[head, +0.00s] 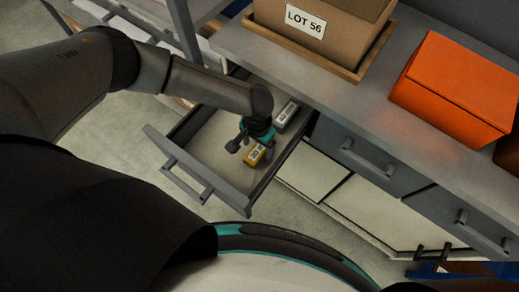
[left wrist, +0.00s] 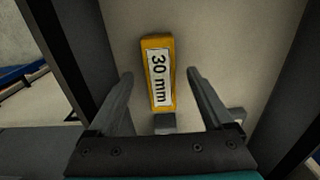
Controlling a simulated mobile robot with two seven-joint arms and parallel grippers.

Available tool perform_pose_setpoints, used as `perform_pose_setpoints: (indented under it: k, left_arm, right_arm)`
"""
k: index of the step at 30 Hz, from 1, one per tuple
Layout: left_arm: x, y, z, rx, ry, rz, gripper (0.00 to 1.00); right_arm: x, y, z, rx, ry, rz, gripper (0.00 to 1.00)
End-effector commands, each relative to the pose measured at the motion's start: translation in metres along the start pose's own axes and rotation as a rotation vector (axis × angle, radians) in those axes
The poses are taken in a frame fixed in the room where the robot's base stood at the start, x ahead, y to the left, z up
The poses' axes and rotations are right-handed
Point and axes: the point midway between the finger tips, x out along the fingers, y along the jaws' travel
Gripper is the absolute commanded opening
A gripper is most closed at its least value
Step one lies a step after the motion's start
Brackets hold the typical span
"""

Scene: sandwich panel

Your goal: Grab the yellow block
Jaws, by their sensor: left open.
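The yellow block (head: 255,153) lies in the open drawer (head: 208,170) in the head view. It carries a white label reading "30 mm", which shows clearly on the block in the left wrist view (left wrist: 158,73). My left gripper (head: 248,142) is inside the drawer area, just above the block. In the left wrist view its two fingers (left wrist: 160,88) are spread, one on each side of the block's lower part, with gaps between. The block's lower end meets a grey piece in that view. My right gripper is not in view.
A grey block with a white label (head: 287,113) lies in the drawer by its right wall. The drawer walls surround the gripper closely. Above stand a cardboard box marked LOT 56 (head: 304,24) and an orange box (head: 455,88) on the grey counter (head: 345,90).

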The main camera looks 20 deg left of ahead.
Motion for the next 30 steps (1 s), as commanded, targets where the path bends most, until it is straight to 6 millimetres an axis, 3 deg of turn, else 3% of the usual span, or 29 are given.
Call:
perform_pose_setpoints:
  k: [4, 13, 30]
  left_arm:
    - [0.021, 0.0, 0.0, 0.0, 0.0, -0.002, 0.85]
    - [0.023, -0.001, 0.0, -0.001, 0.001, 0.0, 0.85]
    - [0.023, -0.001, 0.0, -0.001, 0.0, -0.001, 0.21]
  right_arm:
    - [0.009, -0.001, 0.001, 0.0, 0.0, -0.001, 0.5]
    - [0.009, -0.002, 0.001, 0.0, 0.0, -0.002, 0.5]
    - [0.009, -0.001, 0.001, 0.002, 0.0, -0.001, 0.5]
